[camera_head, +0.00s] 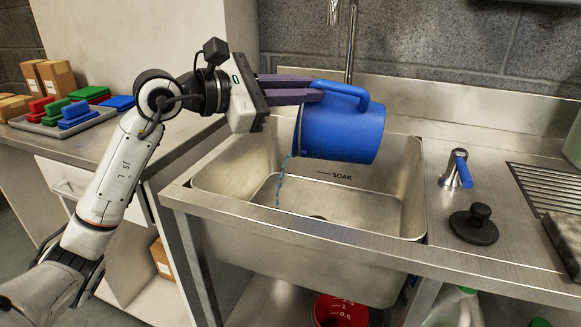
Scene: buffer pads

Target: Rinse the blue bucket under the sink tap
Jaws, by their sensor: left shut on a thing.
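The blue bucket (345,130) is tipped on its side above the sink basin (397,205), with its handle upward and its mouth toward the left. A thin stream of bluish water (281,180) runs from its mouth down into the sink. My left gripper (310,88) is shut on the bucket near its upper rim; its purple fingers partly overlap the bucket. The metal tap (350,45) stands behind the sink, with its spout (333,12) cut off at the top edge. My right gripper is out of view.
A black plug (474,225) rests on the right counter beside a ridged drainboard (553,188). A tray (60,127) of coloured pads and cardboard boxes (57,78) stand on the left bench. A red bucket (340,312) sits below the sink.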

